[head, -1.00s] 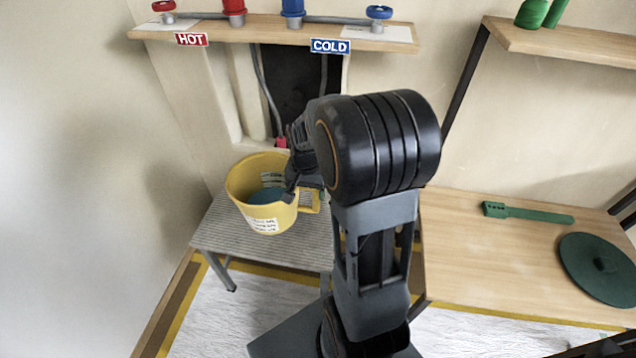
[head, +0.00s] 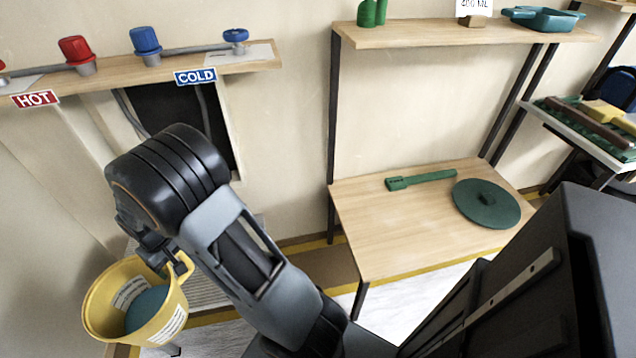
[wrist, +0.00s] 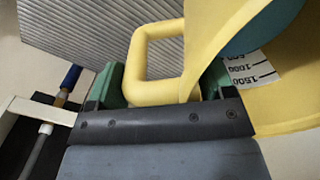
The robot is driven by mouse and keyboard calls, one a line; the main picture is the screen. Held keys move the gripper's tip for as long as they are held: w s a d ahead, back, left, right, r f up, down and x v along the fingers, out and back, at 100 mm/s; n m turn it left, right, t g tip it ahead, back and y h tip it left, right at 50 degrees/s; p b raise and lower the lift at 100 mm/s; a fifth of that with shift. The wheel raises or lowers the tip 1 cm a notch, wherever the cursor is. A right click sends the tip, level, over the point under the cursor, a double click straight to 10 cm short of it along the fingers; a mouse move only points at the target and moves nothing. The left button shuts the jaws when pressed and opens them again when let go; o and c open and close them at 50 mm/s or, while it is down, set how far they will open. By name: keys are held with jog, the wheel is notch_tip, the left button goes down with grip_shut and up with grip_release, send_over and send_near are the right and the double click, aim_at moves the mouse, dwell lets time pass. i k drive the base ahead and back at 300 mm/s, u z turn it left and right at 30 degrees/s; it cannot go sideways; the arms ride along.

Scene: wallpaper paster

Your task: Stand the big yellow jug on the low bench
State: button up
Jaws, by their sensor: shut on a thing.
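The big yellow jug (head: 98,312) is at the lower left of the head view, upright or slightly tilted, with white labels and blue-green liquid inside. My gripper (head: 180,264) is shut on its handle, at the jug's upper right side. In the wrist view, the yellow handle (wrist: 142,55) sits between the green fingers of my gripper (wrist: 163,88), and part of a measuring scale shows inside the jug. The low wooden bench (head: 390,235) stands to the right of my arm. The jug's underside is out of sight, so its clearance is unclear.
A green paddle (head: 422,179) and a round green disc (head: 487,204) lie on the bench's back and right; its front left is clear. A shelf (head: 450,37) hangs above it. The grey slatted stand (head: 208,291) is partly hidden behind my arm.

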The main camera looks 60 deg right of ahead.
aim_at(439, 220)
jog(key=k, duration=1.4)
jog(key=z, duration=1.7)
jog(key=i, duration=0.5)
jog(key=z, duration=0.1)
